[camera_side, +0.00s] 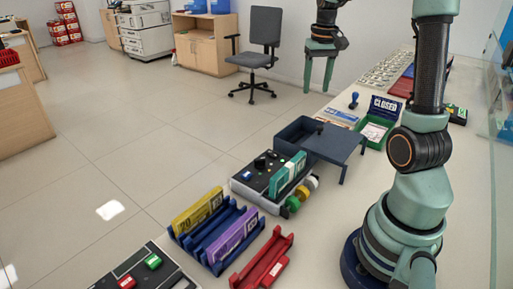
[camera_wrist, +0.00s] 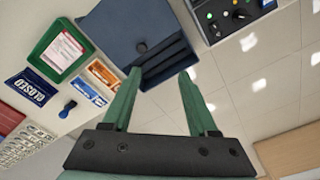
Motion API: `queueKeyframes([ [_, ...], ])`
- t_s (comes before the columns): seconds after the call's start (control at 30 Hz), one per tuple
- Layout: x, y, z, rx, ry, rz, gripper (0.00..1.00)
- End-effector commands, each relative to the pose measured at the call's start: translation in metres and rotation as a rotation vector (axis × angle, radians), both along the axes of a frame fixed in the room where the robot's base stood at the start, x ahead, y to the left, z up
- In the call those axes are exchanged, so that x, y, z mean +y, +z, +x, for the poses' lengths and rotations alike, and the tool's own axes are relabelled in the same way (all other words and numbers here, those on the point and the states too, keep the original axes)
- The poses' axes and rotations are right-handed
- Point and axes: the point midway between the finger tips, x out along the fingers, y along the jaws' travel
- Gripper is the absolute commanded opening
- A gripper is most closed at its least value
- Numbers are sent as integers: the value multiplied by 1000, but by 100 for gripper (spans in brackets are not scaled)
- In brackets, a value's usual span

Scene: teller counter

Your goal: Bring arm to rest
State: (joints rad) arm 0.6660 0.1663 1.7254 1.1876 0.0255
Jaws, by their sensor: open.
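My gripper (camera_side: 319,72) is raised high above the far part of the counter, with its two green fingers pointing down. The fingers are apart and nothing is between them. In the wrist view my gripper (camera_wrist: 160,72) also shows open and empty, with a dark blue box (camera_wrist: 118,25) beyond the fingertips. In the side view the same dark blue box (camera_side: 345,146) stands on the counter below and nearer the camera, clear of my gripper.
A green tray (camera_side: 376,143), a CLOSED sign (camera_side: 385,107) and a blue stamp (camera_side: 354,100) lie near the box. Nearer stand a control panel (camera_side: 262,172), a blue rack (camera_side: 190,243) holding yellow and purple bundles, and a red rack (camera_side: 263,262). Air around my gripper is free.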

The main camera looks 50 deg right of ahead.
Motion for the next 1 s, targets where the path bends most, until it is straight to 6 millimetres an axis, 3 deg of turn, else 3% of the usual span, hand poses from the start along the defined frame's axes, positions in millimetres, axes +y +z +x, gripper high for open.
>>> queueKeyframes([
  [0.03, 22, 9, 5, -25, 51, -18, 59],
  [0.23, 106, 29, 7, -133, 252, -82, 59],
  [0.5, 203, 33, -16, -293, 510, -135, 59],
  [0.7, 244, 26, -34, -382, 641, -147, 59],
  [1.0, 256, 22, -41, -412, 683, -150, 59],
])
